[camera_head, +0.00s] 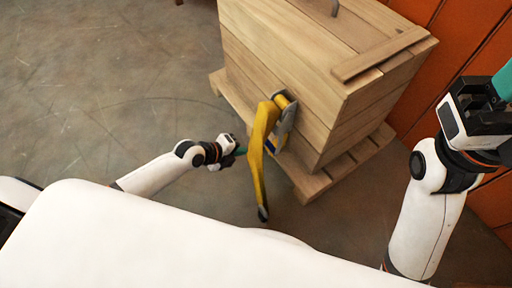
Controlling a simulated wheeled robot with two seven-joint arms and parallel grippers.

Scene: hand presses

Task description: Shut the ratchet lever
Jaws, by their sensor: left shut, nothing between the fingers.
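The ratchet lever (258,150) is a long yellow handle with a dark tip. It is hinged at a yellow and grey ratchet body (284,108) on the front face of the wooden crate (285,62). The lever stands out from the crate and hangs down toward me. My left gripper (241,151) is shut and empty, just left of the lever's middle; its teal fingertips are close to the lever, and I cannot tell whether they touch. My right gripper (504,82) is raised at the right edge, far from the lever, with its fingers partly cut off by the frame.
The crate rests on a wooden pallet (312,186) that sticks out at its base. An orange wall (437,82) stands to the right, behind my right arm. The grey floor (110,80) is clear on the left.

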